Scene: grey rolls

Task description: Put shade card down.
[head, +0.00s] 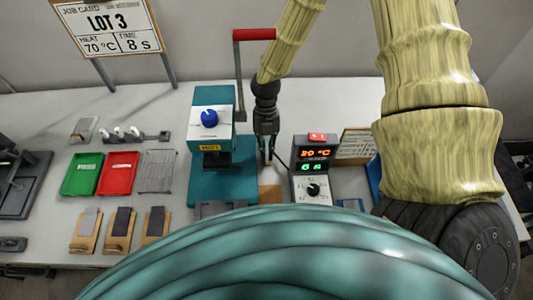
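My gripper (266,158) points down between the teal press and the temperature controller. Its fingers look close together, but whether they hold anything is too small to tell. I cannot make out for certain which thing is the shade card. Three wooden blocks bearing a light grey piece (88,222), a dark grey piece (122,222) and another dark piece (156,221) stand at the front left of the table. A small brown square (270,194) lies below my gripper, partly hidden by my own body.
The teal press (211,130) with its red-handled lever (254,34) stands left of my gripper. The controller (313,165) stands right, before a printed board (355,145). A green tray (82,174), red tray (119,173) and wire rack (156,171) sit left.

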